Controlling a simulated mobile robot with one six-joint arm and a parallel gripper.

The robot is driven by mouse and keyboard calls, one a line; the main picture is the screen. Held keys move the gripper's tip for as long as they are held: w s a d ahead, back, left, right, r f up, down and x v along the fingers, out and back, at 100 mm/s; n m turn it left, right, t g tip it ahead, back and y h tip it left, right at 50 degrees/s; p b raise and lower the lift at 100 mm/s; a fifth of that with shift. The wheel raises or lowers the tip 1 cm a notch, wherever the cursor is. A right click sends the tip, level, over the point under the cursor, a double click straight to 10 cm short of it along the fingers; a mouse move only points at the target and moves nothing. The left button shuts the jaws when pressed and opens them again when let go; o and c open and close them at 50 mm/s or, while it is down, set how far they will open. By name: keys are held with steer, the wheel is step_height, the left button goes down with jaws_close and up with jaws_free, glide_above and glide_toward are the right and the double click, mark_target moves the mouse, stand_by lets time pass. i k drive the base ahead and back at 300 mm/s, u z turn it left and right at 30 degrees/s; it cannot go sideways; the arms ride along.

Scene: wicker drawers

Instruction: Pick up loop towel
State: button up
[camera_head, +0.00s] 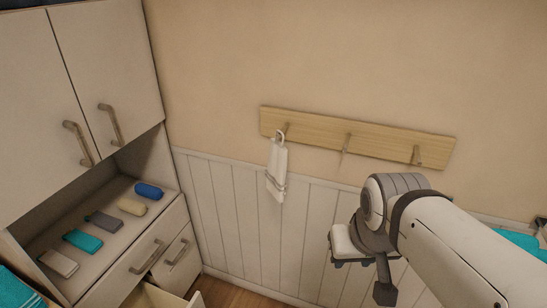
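A white loop towel (277,170) hangs by its loop from the left hook (286,128) of a wooden rack (380,139) on the wall. A greyish band crosses its lower part. My arm comes in from the lower right. My gripper (384,290) is at its end, lower than the towel and to its right, apart from it. It points downward, and its fingers are too dark and overlapped to tell whether it is open or shut. I see nothing held in it.
The rack's middle hook (347,141) and right hook (416,155) look empty. An open drawer (160,296) juts out below. The wall around the towel is clear.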

mark_target(276, 171)
steer(key=i, duration=0.95)
steer(key=z, duration=0.05)
